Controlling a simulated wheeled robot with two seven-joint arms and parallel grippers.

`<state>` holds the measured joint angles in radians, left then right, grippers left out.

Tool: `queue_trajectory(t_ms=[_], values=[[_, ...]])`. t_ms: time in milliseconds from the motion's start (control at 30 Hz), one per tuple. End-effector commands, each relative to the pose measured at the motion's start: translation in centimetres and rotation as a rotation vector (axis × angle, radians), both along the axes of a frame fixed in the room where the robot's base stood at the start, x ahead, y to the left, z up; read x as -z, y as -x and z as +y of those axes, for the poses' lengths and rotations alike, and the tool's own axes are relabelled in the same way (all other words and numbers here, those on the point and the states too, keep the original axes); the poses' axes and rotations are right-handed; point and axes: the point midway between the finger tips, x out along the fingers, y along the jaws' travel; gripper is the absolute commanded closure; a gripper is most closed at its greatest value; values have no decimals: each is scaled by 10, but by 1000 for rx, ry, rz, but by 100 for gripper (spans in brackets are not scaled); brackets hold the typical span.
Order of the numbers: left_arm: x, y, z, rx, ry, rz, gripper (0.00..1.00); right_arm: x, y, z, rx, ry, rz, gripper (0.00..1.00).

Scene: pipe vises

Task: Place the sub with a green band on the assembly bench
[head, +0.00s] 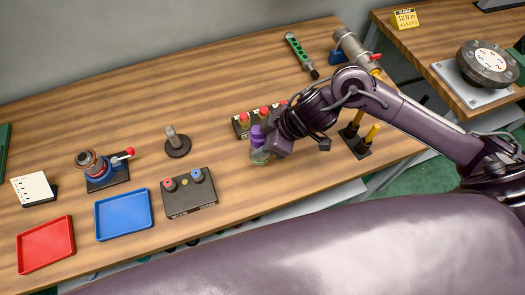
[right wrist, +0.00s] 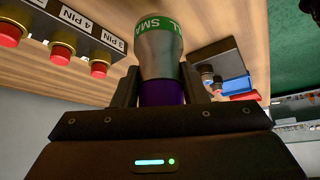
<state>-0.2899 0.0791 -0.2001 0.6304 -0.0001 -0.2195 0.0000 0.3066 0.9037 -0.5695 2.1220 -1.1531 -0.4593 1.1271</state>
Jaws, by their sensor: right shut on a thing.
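The sub with a green band (right wrist: 160,45) has a metallic body, a purple end and white letters on the band. My right gripper (right wrist: 160,95) is shut on its purple end. In the head view the sub (head: 259,157) shows purple end up at the gripper (head: 270,146), over the front part of the large wooden bench (head: 110,160). I cannot tell whether it touches the wood. A second wooden bench (head: 440,100) stands at the upper right; no label shows which is the assembly bench. My left gripper is not in view.
A rack with red-topped pins (head: 241,125) is close behind the gripper. A dark button box (head: 190,195), a blue tray (head: 123,214), a red tray (head: 46,245) and a small blue vise (head: 102,172) are to the left. A black stand with yellow-handled tools (head: 355,146) is to the right.

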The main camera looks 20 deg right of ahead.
Motion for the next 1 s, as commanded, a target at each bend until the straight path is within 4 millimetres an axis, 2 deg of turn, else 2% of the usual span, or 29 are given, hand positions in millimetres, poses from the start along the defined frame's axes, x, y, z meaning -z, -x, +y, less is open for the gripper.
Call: queue_trajectory(t_ms=[167,400,833,867,1000], values=[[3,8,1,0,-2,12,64,14,-1,1,1,-3,-1,100],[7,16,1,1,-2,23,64,47,0,0,3,-3,0,100],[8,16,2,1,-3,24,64,53,-1,1,1,-2,-3,100],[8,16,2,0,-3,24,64,53,0,0,1,0,-1,57],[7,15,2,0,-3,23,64,53,0,0,1,0,-1,39]])
